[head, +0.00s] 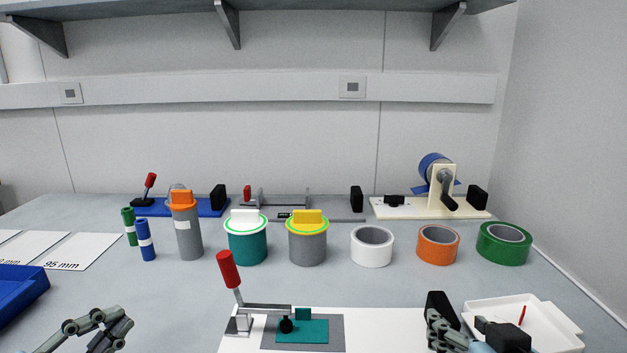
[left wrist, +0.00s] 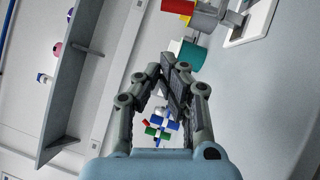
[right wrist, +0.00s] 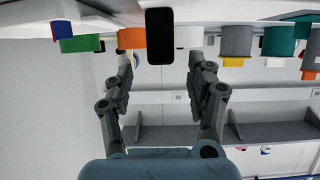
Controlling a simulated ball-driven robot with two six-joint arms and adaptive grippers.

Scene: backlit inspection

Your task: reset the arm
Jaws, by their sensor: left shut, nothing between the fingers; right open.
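My left gripper (head: 103,326) is low at the left front of the head view, to the right of the blue tray. In the left wrist view its fingers (left wrist: 172,75) are closed together with nothing between them. My right gripper (head: 455,338) is at the lower right of the head view, beside the white tray and partly cut off by the frame edge. In the right wrist view its fingers (right wrist: 160,66) stand wide apart. A black block (right wrist: 160,36) shows in the gap, and I cannot tell how far beyond the fingertips it is.
A red-handled toggle clamp (head: 228,270) stands on a white board at the front centre. A white tray (head: 560,333) is at right and a blue tray (head: 20,290) at left. Tape rolls, including a green roll (head: 503,243), and lidded pots stand behind. A shelf (head: 330,5) hangs above.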

